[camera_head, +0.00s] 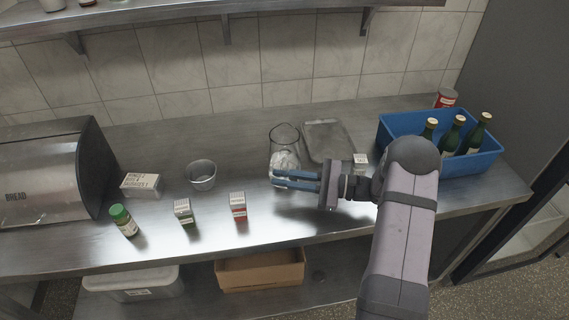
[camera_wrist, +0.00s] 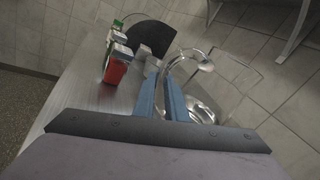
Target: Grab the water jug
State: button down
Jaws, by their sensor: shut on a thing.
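The water jug (camera_head: 284,137) is clear glass and stands upright on the metal counter, left of the grey tray. In the wrist view the jug (camera_wrist: 234,72) shows its open rim at the right and a curved handle running down between the fingers. My gripper (camera_head: 276,179) reaches in from the right with blue fingers at the near side of the jug. In the wrist view the gripper (camera_wrist: 163,82) is shut on the jug's handle. The lower part of the jug is partly hidden by the fingers.
A glass bowl (camera_head: 201,176), a red-and-white carton (camera_head: 238,207), a green-and-white carton (camera_head: 184,212), a green-capped jar (camera_head: 123,220) and a white box (camera_head: 142,185) stand to the left. A blue crate (camera_head: 480,163) with bottles is at right. The grey tray (camera_head: 328,142) lies behind.

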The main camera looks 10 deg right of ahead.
jog(key=shift+r, duration=0.1)
dwell(0.4)
jog(key=shift+r, duration=0.1)
jog(key=shift+w+r+b, duration=0.1)
jog(key=shift+r+b, duration=0.9)
jog(key=shift+r, duration=4)
